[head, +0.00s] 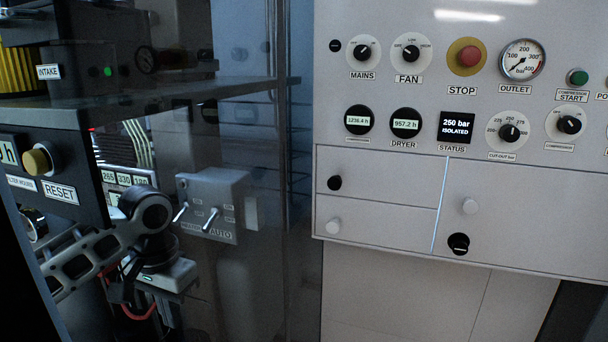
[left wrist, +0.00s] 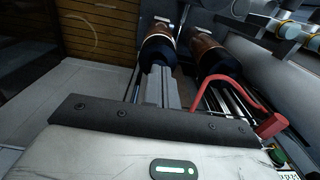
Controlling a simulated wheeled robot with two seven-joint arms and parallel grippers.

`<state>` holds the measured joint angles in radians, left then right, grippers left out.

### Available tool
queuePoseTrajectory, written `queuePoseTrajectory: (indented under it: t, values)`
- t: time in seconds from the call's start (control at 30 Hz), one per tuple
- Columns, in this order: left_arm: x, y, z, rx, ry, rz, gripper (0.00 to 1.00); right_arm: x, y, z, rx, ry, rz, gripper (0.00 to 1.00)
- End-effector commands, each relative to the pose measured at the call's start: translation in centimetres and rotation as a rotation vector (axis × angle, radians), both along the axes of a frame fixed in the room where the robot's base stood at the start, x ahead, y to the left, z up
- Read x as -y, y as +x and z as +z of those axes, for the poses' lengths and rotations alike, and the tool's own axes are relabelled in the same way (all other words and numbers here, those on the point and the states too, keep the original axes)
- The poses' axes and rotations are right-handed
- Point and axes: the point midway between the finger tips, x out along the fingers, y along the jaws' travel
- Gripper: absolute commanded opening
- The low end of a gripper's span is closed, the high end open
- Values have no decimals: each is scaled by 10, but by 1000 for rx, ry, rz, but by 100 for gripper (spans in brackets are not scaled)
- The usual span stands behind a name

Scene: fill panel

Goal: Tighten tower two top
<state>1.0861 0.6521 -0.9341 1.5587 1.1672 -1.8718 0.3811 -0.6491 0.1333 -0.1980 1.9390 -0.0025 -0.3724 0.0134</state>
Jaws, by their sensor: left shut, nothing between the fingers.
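In the left wrist view, two dark cylinders with brown, copper-coloured bodies stand side by side, one left (left wrist: 160,47) and one right (left wrist: 207,48). They look like the towers, but I cannot read a label that tells which is tower two. My left gripper (left wrist: 158,75) is shut and empty, its fingers pointing at the left cylinder's dark end. I cannot tell whether they touch it. In the head view my left arm reaches in at the lower left, and its fingers are hidden. My right gripper is in neither view.
A red bent bar (left wrist: 250,95) lies right of my left fingers. In the head view a grey switch box (head: 215,203) is close right of my left wrist, and the RESET panel (head: 60,190) is to its left. A control panel (head: 450,110) fills the right.

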Motion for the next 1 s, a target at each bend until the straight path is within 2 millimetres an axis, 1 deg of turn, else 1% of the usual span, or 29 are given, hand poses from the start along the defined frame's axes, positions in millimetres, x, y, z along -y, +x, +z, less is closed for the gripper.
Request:
queuePoseTrajectory:
  t: [0.07, 0.17, 0.27, 0.5, 0.6, 0.7, 0.83, 1.0]
  values:
    - [6, -1, 3, 0, 5, 1, 0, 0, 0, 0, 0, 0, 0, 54]
    - [10, -3, 1, -6, 5, 5, 0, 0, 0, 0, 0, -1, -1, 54]
    - [10, -4, -7, -9, 5, 6, 0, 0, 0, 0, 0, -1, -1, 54]
    - [10, -4, -37, -10, 6, 7, 0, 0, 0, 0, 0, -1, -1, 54]
    - [10, -4, -50, -10, 5, 7, 0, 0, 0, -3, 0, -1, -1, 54]
    - [10, -4, -59, -8, 4, 6, 0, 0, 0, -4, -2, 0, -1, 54]
    - [10, -4, -65, -8, 5, 5, 0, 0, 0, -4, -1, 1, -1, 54]
    - [10, -4, -67, -7, 5, 5, 0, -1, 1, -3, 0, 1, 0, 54]
